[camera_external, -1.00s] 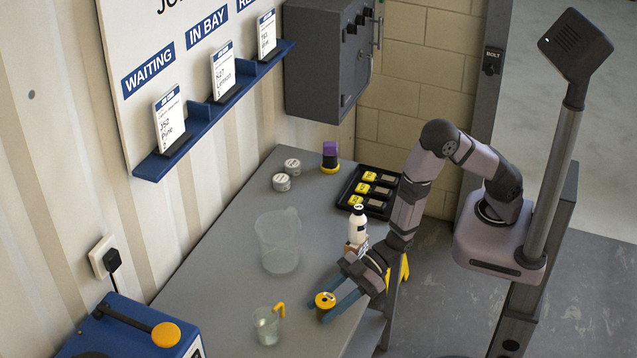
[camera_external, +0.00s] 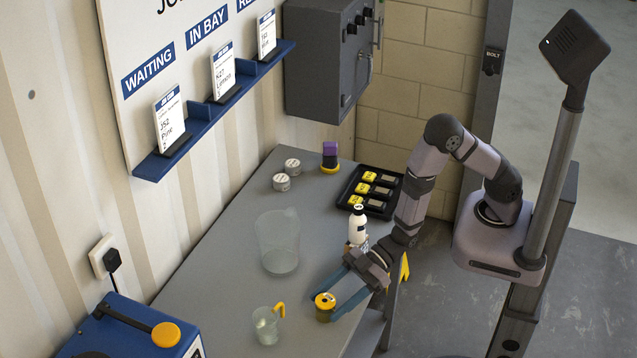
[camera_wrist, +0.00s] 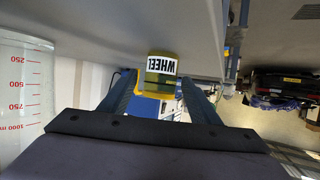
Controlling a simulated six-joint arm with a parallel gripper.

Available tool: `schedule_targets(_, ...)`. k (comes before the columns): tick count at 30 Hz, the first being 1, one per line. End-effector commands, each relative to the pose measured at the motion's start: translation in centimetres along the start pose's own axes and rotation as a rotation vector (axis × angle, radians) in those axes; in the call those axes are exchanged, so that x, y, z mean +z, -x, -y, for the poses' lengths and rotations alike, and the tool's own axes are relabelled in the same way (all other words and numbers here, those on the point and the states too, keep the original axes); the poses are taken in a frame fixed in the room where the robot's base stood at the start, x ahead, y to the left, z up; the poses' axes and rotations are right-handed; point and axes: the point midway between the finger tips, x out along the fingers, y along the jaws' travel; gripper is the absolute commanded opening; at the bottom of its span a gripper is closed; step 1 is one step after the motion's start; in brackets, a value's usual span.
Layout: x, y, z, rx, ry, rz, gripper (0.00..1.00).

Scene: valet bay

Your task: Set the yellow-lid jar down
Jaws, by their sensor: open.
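The yellow-lid jar (camera_external: 325,309) stands upright on the grey bench (camera_external: 215,270) near its front edge. In the wrist view, which shows the bench upside down, the jar (camera_wrist: 160,72) has a white label reading "WHEEL". My gripper (camera_external: 327,306) is open, with one blue finger on each side of the jar. In the wrist view my gripper's fingers (camera_wrist: 158,85) also stand apart around it. Whether a finger still touches the jar is hard to tell.
A large clear measuring jug (camera_external: 277,245) and a white bottle (camera_external: 358,228) stand farther back. A black tray (camera_external: 346,198) holds yellow items. A blue machine (camera_external: 130,330) sits at the front left.

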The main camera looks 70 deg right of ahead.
Motion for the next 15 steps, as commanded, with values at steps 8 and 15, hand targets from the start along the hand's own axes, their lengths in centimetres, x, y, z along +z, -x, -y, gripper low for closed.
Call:
schedule_targets(8,-0.3,5.3,-0.1,0.002,-0.001,0.003,0.57)
schedule_targets(15,-0.5,8.0,0.0,-0.003,-0.001,0.006,0.57)
